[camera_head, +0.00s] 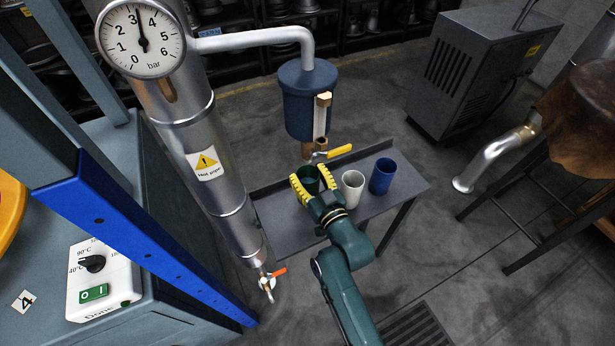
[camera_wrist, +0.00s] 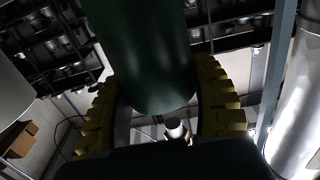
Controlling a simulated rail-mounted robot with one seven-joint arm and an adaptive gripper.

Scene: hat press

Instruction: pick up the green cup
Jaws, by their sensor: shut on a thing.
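The green cup (camera_head: 310,176) is between the yellow-padded fingers of my gripper (camera_head: 305,184), at the left of the row of cups on the small grey table (camera_head: 283,232). In the wrist view the dark green cup (camera_wrist: 148,55) fills the space between both finger pads (camera_wrist: 160,108), and the fingers are shut on it. The fingers hide part of the cup. I cannot tell whether its base touches the table. A white cup (camera_head: 352,188) stands just right of my gripper, and a blue cup (camera_head: 382,176) stands further right.
A blue tank (camera_head: 308,98) with a yellow-handled valve (camera_head: 340,152) hangs just behind the cups. A hot pipe (camera_head: 205,140) with a red-handled tap (camera_head: 268,283) stands left of the table. Open floor (camera_head: 420,215) lies to the right.

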